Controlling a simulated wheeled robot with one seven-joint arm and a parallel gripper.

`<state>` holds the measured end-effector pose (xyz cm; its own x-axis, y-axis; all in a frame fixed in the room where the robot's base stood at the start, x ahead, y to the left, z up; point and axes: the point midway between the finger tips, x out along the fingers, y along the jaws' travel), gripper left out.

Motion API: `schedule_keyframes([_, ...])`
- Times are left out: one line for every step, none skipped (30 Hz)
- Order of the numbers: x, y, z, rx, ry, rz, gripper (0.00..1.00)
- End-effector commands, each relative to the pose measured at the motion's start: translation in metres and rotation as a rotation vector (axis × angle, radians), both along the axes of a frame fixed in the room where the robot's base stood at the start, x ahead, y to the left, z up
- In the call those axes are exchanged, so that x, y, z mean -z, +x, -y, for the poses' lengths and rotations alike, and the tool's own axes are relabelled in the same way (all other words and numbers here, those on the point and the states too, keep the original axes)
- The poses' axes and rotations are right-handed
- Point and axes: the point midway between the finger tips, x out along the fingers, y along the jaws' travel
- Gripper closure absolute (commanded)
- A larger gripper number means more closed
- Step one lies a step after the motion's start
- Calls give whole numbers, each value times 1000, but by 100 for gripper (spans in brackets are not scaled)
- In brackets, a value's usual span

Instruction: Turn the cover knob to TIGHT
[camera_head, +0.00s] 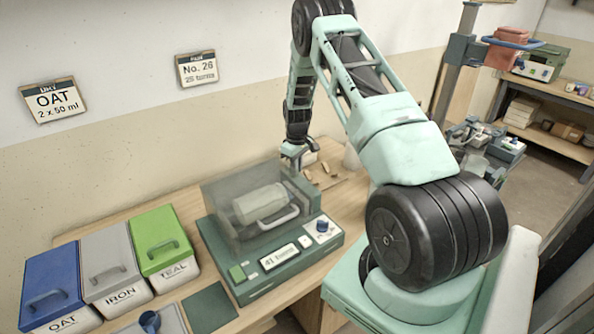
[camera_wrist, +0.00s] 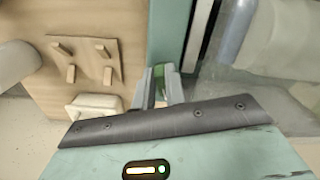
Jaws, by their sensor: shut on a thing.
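The green machine (camera_head: 270,283) stands on the bench with a clear cover (camera_head: 240,187) lying closed over a pale jar (camera_head: 262,203). Its front display (camera_head: 279,257) reads "41 turns". A blue dial (camera_head: 322,226) sits on the front panel at the right. My gripper (camera_head: 297,163) reaches down at the cover's far right edge. In the wrist view my gripper (camera_wrist: 160,84) is shut at the machine's edge on a small green part (camera_wrist: 166,70), which looks like the cover knob. The fingers mostly hide it, and I cannot read its setting.
A board with several pegs (camera_wrist: 86,60) lies beside the machine. Blue, grey and green lidded bins, OAT (camera_head: 52,285), IRON (camera_head: 110,265) and TEAL (camera_head: 160,242), stand at left. A wall card (camera_head: 197,69) reads "No. 26", apparently 25 turns. Another (camera_head: 53,100) reads "OAT 2 x 50 ml".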

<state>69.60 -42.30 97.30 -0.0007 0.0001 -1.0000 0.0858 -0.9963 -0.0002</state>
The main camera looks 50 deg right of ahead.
Motion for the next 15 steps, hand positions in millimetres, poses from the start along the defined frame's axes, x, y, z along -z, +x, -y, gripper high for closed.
schedule_keyframes([3,1,-1,34,-1,1,100])
schedule_keyframes([3,1,-1,55,-1,2,100])
schedule_keyframes([2,1,-1,82,-2,2,100])
schedule_keyframes([2,1,-1,103,-2,2,100])
schedule_keyframes([2,1,-1,123,-2,2,100])
schedule_keyframes([2,0,-1,148,-2,2,100])
schedule_keyframes([2,0,-2,168,-2,2,100])
schedule_keyframes([2,0,-2,184,-1,2,100])
schedule_keyframes([2,1,-2,207,-1,2,100])
schedule_keyframes([1,1,-3,221,-1,2,100])
schedule_keyframes([1,1,-3,236,-1,2,100])
schedule_keyframes([1,1,-3,252,-1,2,100])
schedule_keyframes([1,1,-3,264,-1,2,100])
schedule_keyframes([1,1,-3,274,-1,2,100])
schedule_keyframes([0,1,-3,286,-1,1,100])
